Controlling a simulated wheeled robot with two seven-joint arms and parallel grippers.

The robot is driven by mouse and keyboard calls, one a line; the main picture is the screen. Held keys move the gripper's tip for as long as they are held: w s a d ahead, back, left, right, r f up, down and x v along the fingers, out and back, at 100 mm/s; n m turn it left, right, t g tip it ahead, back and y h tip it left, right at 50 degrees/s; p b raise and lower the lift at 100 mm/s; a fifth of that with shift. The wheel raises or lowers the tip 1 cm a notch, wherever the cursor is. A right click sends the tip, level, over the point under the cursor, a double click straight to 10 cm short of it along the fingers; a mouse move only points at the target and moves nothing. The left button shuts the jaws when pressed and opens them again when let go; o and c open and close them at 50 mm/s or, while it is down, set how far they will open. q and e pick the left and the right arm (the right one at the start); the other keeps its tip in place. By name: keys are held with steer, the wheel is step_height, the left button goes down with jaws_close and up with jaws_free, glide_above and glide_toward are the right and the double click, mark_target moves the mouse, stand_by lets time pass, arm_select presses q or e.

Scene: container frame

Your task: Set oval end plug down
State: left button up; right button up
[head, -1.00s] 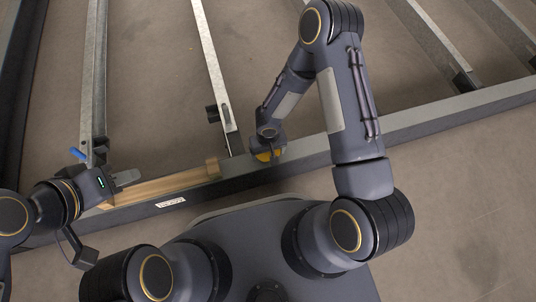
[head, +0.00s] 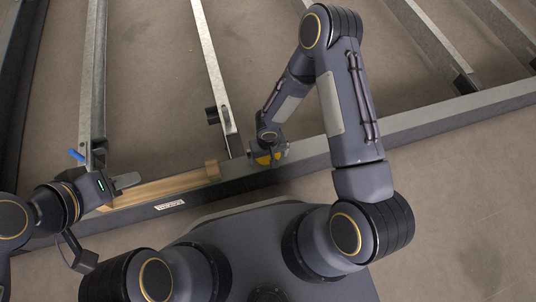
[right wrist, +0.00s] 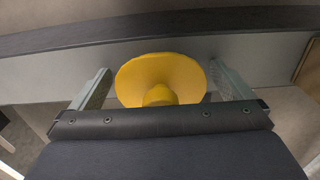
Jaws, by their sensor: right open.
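The yellow oval end plug (right wrist: 160,76) has a broad flared face and a narrower stub towards me in the right wrist view. It sits at the grey frame beam, between the spread fingers of my right gripper (right wrist: 160,88), with a gap to each finger. In the head view the plug (head: 263,160) shows partly under my right gripper (head: 270,158), at the beam's edge. My left gripper (head: 127,181) is at the left end of a wooden strip; whether its jaws are open is hidden.
The long dark beam (head: 420,119) crosses the view, with steel crossbars (head: 212,62) running away from it. A wooden strip (head: 165,187) lies along the beam at the left. A black fitting (head: 212,115) juts from one crossbar. A blue piece (head: 76,154) shows at far left.

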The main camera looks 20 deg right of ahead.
step_height(320, 180, up, 11)
steer(key=p, duration=0.5)
steer(key=shift+r, duration=0.6)
steer(key=shift+d+r, duration=0.1)
steer(key=shift+r, duration=0.1)
steer(key=d+r+m+t, duration=0.1)
steer(key=d+r, duration=0.4)
steer(key=r, duration=0.4)
steer(key=d+r+m+t, duration=0.1)
steer(key=d+r, duration=0.3)
steer(key=r, duration=0.5)
steer(key=s+r+t+y, duration=0.3)
steer(key=s+r, duration=1)
steer(key=s, duration=0.3)
steer(key=shift+r+t+y, duration=0.3)
steer(key=shift+y, duration=0.1)
